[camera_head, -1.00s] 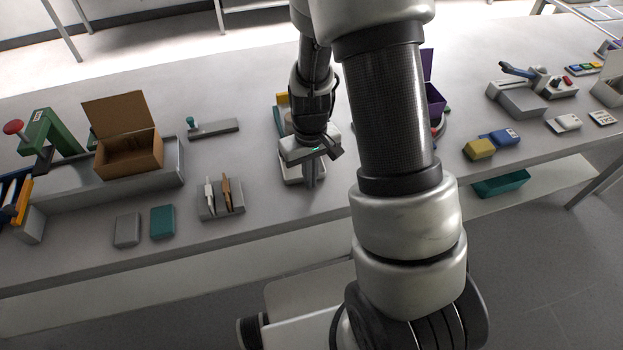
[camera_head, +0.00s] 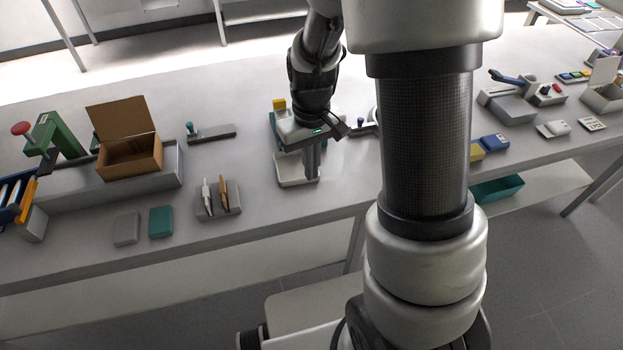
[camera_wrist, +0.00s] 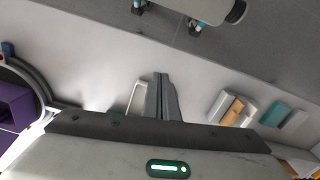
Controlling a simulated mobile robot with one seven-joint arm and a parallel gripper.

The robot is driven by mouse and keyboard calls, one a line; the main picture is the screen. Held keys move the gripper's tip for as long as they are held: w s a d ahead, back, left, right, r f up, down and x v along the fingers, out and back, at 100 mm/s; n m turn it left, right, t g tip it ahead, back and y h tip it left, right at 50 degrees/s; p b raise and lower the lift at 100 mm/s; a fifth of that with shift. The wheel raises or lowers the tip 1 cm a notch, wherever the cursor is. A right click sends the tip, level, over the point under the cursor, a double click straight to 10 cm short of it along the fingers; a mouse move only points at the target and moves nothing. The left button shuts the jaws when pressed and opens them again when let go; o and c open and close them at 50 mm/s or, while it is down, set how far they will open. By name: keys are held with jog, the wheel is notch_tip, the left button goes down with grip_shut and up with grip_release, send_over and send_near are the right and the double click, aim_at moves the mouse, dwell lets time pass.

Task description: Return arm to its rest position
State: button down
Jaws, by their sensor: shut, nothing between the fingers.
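My gripper (camera_head: 314,172) hangs over the middle of the long white table (camera_head: 262,205), fingers pointing down. It is in front of a small white tray (camera_head: 288,172) and partly covers it. In the wrist view, the gripper's two fingers (camera_wrist: 161,98) are together with nothing between them. My arm reaches up from the lower right of the head view and hides part of the table.
An open cardboard box (camera_head: 131,158) stands at left beside a green press (camera_head: 58,135). A holder (camera_head: 219,199) with upright pieces and two small blocks (camera_head: 160,222) lie left of my gripper. A blue block (camera_head: 495,142) lies right of my arm.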

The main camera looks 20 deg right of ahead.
jog(key=shift+r, duration=0.5)
jog(key=shift+r, duration=0.1)
jog(key=s+r+t+p, duration=0.1)
jog(key=s+r+t, duration=0.1)
jog(key=s+r, duration=0.3)
jog(key=s+r+m+t+p, duration=0.1)
jog(key=s+r, duration=0.3)
jog(key=r, duration=0.8)
jog(key=s+r+m+t+p, duration=0.1)
jog(key=s+r+t+p, duration=0.1)
jog(key=s+r, duration=0.3)
notch_tip(320, 180, up, 4)
jog(key=shift+s+a+f+t+p, duration=0.15)
jog(key=shift+s+t+p, duration=0.15)
jog(key=shift+p, duration=0.1)
jog(key=shift+a, duration=0.15)
